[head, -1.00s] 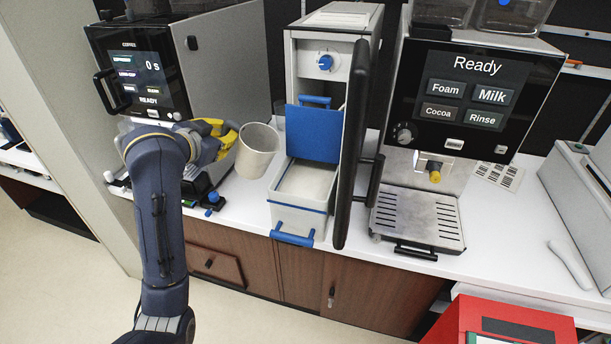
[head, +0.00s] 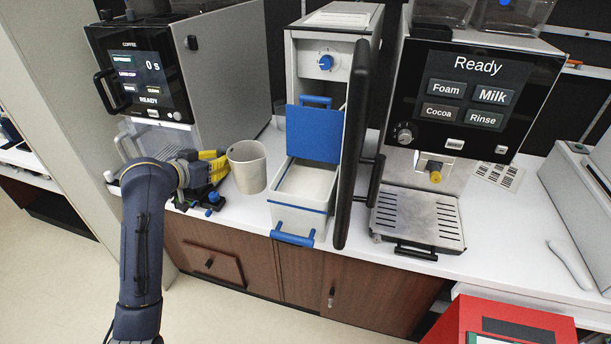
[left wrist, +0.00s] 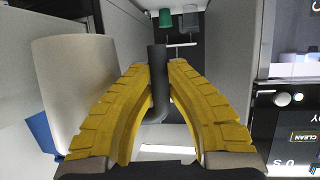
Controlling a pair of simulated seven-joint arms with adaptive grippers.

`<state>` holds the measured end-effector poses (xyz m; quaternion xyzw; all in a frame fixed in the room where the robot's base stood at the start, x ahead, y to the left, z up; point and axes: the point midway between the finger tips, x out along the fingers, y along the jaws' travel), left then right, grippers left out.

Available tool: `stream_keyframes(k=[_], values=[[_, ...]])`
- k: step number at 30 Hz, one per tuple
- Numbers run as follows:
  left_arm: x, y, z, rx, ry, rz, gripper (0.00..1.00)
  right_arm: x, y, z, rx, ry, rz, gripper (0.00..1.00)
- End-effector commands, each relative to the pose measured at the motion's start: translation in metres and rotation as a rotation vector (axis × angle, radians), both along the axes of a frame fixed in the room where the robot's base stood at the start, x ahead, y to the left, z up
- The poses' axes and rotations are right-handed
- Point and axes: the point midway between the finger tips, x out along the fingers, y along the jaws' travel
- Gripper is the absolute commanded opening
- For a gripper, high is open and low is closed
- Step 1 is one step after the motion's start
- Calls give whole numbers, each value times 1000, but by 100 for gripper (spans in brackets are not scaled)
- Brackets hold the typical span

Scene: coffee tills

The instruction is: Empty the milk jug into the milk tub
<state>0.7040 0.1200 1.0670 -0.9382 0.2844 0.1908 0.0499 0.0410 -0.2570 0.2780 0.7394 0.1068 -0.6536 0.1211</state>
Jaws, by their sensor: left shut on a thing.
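The milk jug (head: 247,170), a pale grey cup, is upright beside the coffee machine, left of the milk tub. I cannot tell whether its base touches the counter, or what is inside. My left gripper (head: 222,163), with yellow fingers, is at the jug's left side. In the left wrist view the fingers (left wrist: 160,75) are closed around a dark upright bar (left wrist: 157,90), apparently the jug's handle; the jug (left wrist: 72,95) is at the left. The milk tub (head: 293,221) is pulled forward, open-topped, with a pale inside. My right gripper is out of view.
A blue flap (head: 314,132) stands upright behind the tub opening. The open black-edged fridge door (head: 352,150) is right of the tub. The coffee machine (head: 225,75) stands close behind the jug. A drip tray (head: 417,218) lies further right.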

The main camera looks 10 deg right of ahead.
Motion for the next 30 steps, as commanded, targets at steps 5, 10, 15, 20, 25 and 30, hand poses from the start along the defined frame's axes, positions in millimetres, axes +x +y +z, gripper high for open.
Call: stream_keyframes(k=[5, 10, 15, 20, 25, 30], values=[[0, 0, 11, 2, -4, -2, 0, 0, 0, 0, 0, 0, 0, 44], [0, 1, 28, 3, -4, 0, 0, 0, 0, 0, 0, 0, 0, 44], [0, 0, 43, 2, -3, 0, 0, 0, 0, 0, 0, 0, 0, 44], [0, 0, 50, 1, -2, 0, 0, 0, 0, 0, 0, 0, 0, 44], [0, 0, 51, 0, -1, 0, 0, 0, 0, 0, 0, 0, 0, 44], [0, 0, 51, 0, -1, 0, 0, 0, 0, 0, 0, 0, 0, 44]])
